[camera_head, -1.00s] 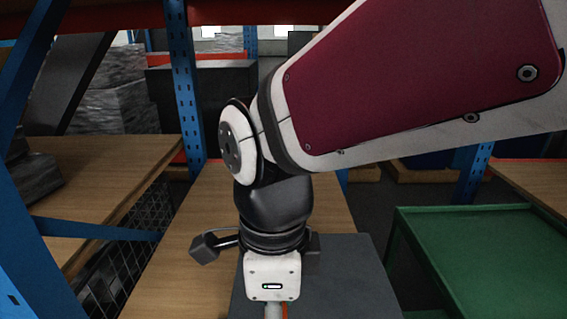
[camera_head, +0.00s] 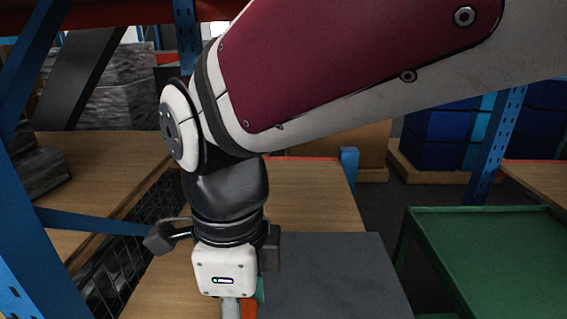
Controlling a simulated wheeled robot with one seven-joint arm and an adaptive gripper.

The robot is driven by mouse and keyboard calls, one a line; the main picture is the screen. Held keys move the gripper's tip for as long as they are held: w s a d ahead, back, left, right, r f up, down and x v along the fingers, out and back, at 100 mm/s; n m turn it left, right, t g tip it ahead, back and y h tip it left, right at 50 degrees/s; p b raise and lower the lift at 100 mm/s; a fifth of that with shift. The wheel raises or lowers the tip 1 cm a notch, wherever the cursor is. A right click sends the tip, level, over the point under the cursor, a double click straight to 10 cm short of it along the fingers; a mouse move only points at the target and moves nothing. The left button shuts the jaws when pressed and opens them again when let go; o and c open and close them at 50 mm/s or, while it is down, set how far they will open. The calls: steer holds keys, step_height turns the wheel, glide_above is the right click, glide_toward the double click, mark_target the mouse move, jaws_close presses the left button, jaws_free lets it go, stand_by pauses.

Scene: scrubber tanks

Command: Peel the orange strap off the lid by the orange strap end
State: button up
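My gripper (camera_head: 231,306) points down at the bottom centre of the head view. Its lower part and fingertips are cut off by the picture's bottom edge, so I cannot see whether it is open or shut. An orange strip (camera_head: 249,309), possibly the strap or its end, shows just right of the grey gripper part. I cannot tell whether the gripper touches or holds it. A small teal piece (camera_head: 260,290) shows just above and right of the orange. A dark grey flat top (camera_head: 335,275), possibly the lid, lies to the right of the gripper.
A wooden board (camera_head: 310,200) runs behind my arm, with a wooden shelf (camera_head: 95,175) at left. Blue rack posts (camera_head: 497,145) stand around. A green cart (camera_head: 490,255) stands at right, beyond a gap of dark floor. Blue boxes (camera_head: 440,135) stand behind.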

steer(key=shift+a, duration=0.1)
steer(key=a+b, duration=0.3)
steer(key=a, duration=0.4)
stand_by(0.6)
steer(key=a+b, duration=0.1)
steer(key=a, duration=0.5)
steer(key=shift+a+b, duration=0.35)
steer(key=shift+a, duration=0.05)
stand_by(0.6)
steer(key=shift+a, duration=0.15)
steer(key=a+p, duration=0.3)
steer(key=a, duration=0.3)
steer(key=shift+a, duration=0.4)
stand_by(0.4)
